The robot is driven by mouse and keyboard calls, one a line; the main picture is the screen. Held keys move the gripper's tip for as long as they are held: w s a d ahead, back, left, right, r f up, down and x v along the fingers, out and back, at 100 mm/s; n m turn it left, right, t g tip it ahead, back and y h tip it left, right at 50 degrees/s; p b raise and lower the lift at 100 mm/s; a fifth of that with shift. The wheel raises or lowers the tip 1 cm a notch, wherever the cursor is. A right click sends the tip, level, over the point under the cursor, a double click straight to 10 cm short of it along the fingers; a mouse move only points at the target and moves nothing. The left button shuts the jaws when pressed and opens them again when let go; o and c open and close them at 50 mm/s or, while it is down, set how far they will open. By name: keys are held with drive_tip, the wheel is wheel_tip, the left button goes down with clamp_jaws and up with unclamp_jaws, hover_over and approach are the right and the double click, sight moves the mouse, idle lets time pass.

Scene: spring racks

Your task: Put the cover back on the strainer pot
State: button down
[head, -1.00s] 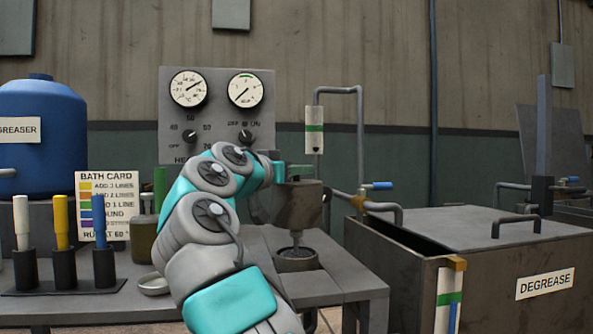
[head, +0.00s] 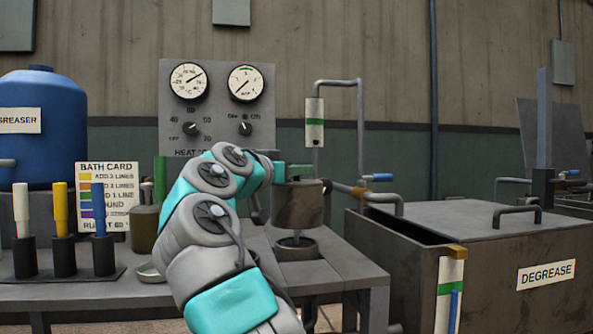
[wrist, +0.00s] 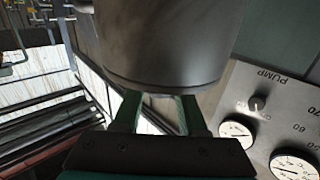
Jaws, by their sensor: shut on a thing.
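The cover (head: 297,206) is a grey-brown metal cylinder in the head view. The green fingers of my gripper (head: 299,171) are shut on it near its top. The cover hangs roughly upright just above the strainer pot (head: 297,253), a low round grey body on the bench. A thin stem shows in the small gap between them. In the wrist view the cover (wrist: 165,45) fills the upper middle, beyond the fingers of my gripper (wrist: 160,105). The pot is not clearly seen in the wrist view, and its inside is mostly hidden.
The grey bench (head: 335,275) carries the pot. A heater panel (head: 218,110) with two gauges stands behind. Pipes with a blue-handled valve (head: 377,177) and a degrease tank (head: 480,270) lie to the right. Coloured sticks in black holders (head: 65,250) and a bath card (head: 107,195) are at left.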

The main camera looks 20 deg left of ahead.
sight(297, 194)
drive_tip(key=shift+f+b, duration=2.7)
drive_tip(key=shift+f, duration=0.25)
drive_tip(key=shift+r+p, duration=0.25)
drive_tip(key=shift+p, duration=0.05)
drive_tip(key=shift+r+p, duration=3.7)
drive_tip(key=shift+p, duration=0.1)
drive_tip(key=shift+p, duration=0.3)
drive_tip(key=shift+f+b, duration=0.95)
drive_tip(key=shift+f, duration=0.1)
